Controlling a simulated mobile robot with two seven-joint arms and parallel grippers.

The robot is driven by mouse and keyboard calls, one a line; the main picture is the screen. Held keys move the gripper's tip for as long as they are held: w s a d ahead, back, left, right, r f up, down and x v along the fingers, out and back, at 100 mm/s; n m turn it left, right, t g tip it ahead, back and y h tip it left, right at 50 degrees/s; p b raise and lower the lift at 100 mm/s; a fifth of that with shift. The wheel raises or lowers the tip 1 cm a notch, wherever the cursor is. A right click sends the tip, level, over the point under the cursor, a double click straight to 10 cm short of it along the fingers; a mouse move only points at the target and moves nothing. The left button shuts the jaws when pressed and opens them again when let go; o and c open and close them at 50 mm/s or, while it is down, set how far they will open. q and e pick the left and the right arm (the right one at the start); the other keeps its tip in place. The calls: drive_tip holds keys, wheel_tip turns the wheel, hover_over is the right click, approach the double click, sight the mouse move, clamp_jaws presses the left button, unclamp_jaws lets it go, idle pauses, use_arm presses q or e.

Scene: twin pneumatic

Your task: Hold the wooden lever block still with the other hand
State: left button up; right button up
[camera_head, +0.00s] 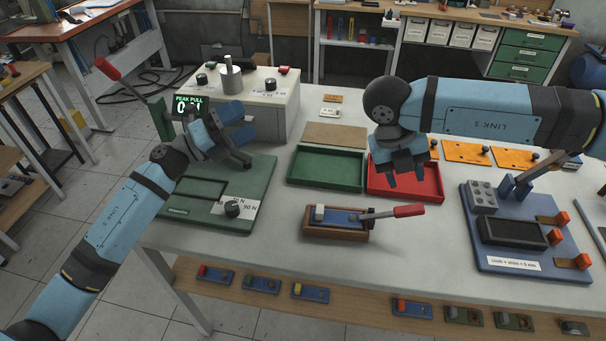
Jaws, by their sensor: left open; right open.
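The wooden lever block (336,233) sits on the table at the front middle. It has a blue top, a whitish piece at its left end, and a metal lever with a red handle (408,211) pointing right. My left gripper (247,140) is open, in front of the grey box with the display and over the back of the green plate, well away from the block. Whether it touches anything there I cannot tell.
A green tray (326,184) and a red tray (431,195) lie behind the block. The green plate (258,185) is at left, a blue fixture board (472,248) at right. The grey box (287,110) stands at back left. Bare table surrounds the block's front.

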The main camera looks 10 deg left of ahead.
sight(327, 216)
use_arm(q)
drive_tip(key=s+d+f+m+g+y, duration=0.1)
drive_tip(key=s+d+m+g+y, duration=0.15)
drive_tip(key=d+m+g, duration=0.35)
drive_tip(key=s+d+f+m+g+y, duration=0.1)
drive_tip(key=s+d+m+g, duration=0.2)
drive_tip(key=d+m+g, duration=0.3)
drive_tip(key=d+f+m+y, duration=0.2)
drive_tip(key=f+y, duration=0.1)
drive_tip(key=f, duration=0.3)
drive_tip(key=d+f+m+y, duration=0.3)
drive_tip(key=f, duration=0.2)
drive_tip(key=s+d+f+m+y, duration=0.1)
drive_tip(key=d+f+m+y, duration=0.1)
drive_tip(key=f+y, duration=0.2)
wheel_tip(327, 216, down, 3)
drive_tip(key=shift+d+r+m+t, duration=0.15)
drive_tip(key=shift+m+t, duration=0.15)
drive_tip(key=shift+t, duration=0.1)
drive_tip(key=shift+c, duration=0.2)
